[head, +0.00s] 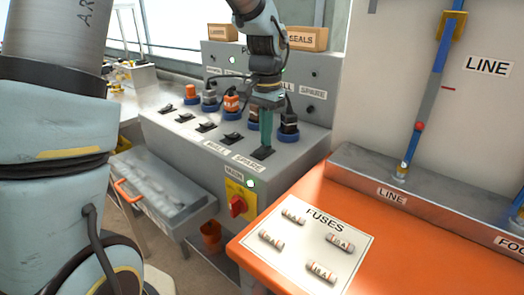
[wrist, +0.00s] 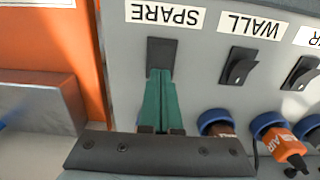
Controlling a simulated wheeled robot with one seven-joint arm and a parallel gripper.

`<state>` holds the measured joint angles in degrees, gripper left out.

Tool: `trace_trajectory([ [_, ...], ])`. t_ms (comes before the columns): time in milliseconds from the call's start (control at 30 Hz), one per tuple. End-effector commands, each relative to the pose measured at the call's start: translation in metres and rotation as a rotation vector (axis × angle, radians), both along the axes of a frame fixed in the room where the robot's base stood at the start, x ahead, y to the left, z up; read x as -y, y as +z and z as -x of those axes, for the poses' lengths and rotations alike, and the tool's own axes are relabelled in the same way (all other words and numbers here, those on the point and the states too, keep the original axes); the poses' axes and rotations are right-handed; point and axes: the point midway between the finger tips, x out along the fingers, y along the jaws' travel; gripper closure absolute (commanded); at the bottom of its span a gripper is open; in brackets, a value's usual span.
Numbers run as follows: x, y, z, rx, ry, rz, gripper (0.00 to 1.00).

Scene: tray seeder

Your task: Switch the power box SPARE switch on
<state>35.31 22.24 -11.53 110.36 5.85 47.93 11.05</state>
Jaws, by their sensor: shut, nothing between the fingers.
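The grey power box (head: 170,128) has a row of black rocker switches on its sloped top. The SPARE switch (head: 262,153) is at the right end of the row, above its SPARE label (head: 248,163). In the wrist view the SPARE switch (wrist: 162,52) shows as a dark plate below the upside-down SPARE label (wrist: 165,14). My gripper (head: 266,146) points down with its green fingers together and empty. The fingertips, also in the wrist view (wrist: 160,74), are at the switch and cover part of it. Contact and the switch's tilt cannot be told.
The WALL switch (wrist: 238,66) is beside the SPARE switch. Blue sockets with plugs, some orange (head: 231,103), stand behind the row. A red MAIN knob (head: 238,206) is on the box front. An orange table (head: 390,255) with fuses on a white sheet (head: 305,240) stands at right.

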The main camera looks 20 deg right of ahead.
Motion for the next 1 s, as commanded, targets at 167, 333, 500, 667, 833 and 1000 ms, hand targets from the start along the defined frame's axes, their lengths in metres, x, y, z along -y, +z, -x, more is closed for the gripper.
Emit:
trace_trajectory([
  [167,0.0,-0.003,0.0,0.0,0.0,-0.001,1.0],
  [333,0.0,-0.006,0.0,-0.001,0.0,-0.002,1.0],
  [500,-0.001,-0.007,0.0,-0.002,0.0,-0.002,1.0],
  [667,-0.001,0.001,0.001,-0.003,0.0,-0.003,1.0],
  [833,-0.001,0.015,0.0,-0.001,0.0,-0.002,1.0],
  [1000,0.0,0.029,0.0,0.0,0.0,-0.001,1.0],
])
